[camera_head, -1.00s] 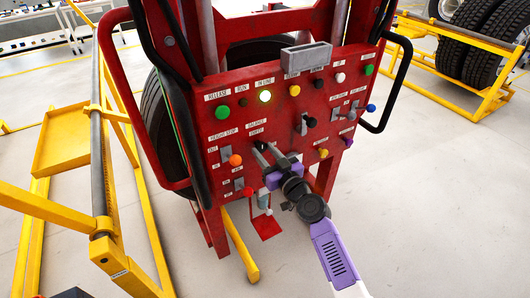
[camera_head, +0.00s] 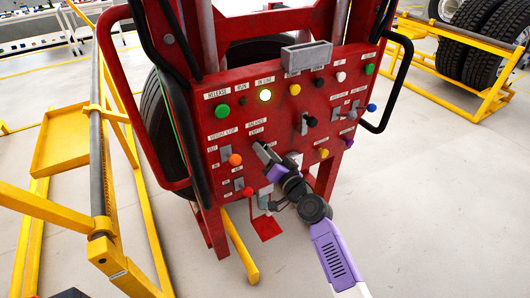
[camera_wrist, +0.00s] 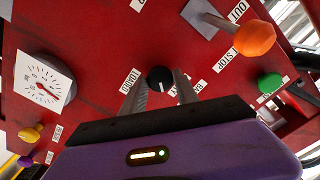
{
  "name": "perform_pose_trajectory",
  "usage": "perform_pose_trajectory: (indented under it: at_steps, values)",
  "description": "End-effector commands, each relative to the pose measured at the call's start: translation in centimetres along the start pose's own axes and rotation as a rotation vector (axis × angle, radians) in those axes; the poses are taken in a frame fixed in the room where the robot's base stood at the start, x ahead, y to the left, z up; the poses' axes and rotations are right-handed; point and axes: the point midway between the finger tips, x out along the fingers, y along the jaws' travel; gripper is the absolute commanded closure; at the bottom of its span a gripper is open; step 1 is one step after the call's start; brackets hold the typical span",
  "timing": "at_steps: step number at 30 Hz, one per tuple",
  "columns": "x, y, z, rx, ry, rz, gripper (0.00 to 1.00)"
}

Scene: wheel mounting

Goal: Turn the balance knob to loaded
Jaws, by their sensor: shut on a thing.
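The balance knob (camera_wrist: 160,80) is a small round black knob with a pale mark on the red control panel (camera_head: 222,170). In the wrist view it sits between the two grey fingers of my gripper (camera_wrist: 159,74), which is shut on it. The LOADED label (camera_wrist: 132,80) is left of the knob in that view, and another label (camera_wrist: 200,87) is to its right. The pointer's exact direction is too small to read. In the head view my gripper (camera_head: 264,150) reaches the panel below the BALANCE label (camera_head: 256,124) and hides the knob.
Close by are an orange knob (camera_head: 235,160), a green knob (camera_head: 222,111), a black-knobbed lever (camera_head: 311,121) and a red knob (camera_head: 247,191). A dial gauge (camera_wrist: 43,85) shows in the wrist view. A yellow frame (camera_head: 97,180) stands to the left.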

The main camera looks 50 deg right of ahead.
Motion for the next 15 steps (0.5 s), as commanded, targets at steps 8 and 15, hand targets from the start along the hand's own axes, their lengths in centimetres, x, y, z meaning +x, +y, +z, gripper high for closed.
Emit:
perform_pose_trajectory:
  at_steps: [8, 15]
  values:
    - [-0.04, 0.04, -0.03, 0.264, 0.0, 0.001, 1.0]
    - [-0.03, 0.02, 0.01, 0.489, -0.001, 0.001, 1.0]
